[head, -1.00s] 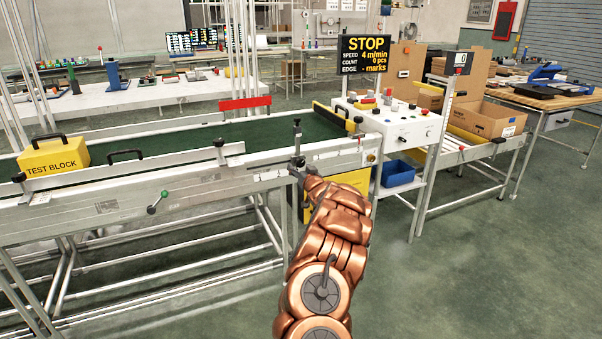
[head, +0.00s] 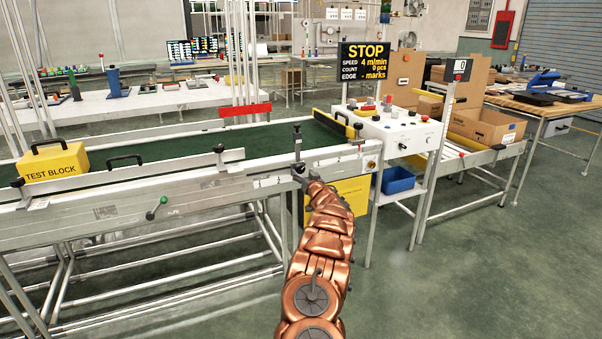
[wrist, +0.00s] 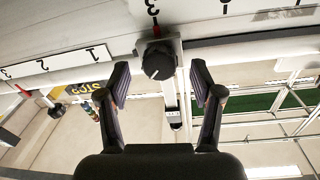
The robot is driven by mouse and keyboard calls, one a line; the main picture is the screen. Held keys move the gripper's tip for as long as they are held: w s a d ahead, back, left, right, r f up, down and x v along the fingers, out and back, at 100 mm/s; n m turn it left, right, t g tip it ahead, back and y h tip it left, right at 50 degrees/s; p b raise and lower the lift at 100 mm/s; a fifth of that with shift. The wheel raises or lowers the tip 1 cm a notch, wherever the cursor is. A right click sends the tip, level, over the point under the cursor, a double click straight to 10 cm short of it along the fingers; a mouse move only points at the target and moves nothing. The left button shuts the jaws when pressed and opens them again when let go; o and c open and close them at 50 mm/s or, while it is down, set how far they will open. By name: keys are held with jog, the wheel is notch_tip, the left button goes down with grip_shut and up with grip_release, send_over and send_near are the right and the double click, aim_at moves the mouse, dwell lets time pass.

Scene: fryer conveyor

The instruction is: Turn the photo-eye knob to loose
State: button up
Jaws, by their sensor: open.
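The photo-eye knob (wrist: 158,60) is a dark round knob with a pale pointer line, on the side rail of the conveyor in the wrist view. My gripper (wrist: 160,82) is open, with one finger to each side of the knob. A gap shows between the knob and each finger, and nothing is held. In the head view my gripper (head: 299,171) is at the conveyor's near rail, just below the dark upright post (head: 297,140). The knob itself is hard to make out there behind my gripper.
The conveyor (head: 120,190) carries a yellow test block (head: 55,163) at the left. A white rail in the wrist view has printed numbers (wrist: 92,52). A control box (head: 405,130) and a STOP display (head: 366,60) stand to the right. Open floor lies at right.

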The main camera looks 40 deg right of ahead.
aim_at(300, 169)
jog(key=shift+x, duration=1.15)
jog(key=shift+c, duration=0.4)
jog(key=c, duration=1.1)
jog(key=shift+o, duration=0.2)
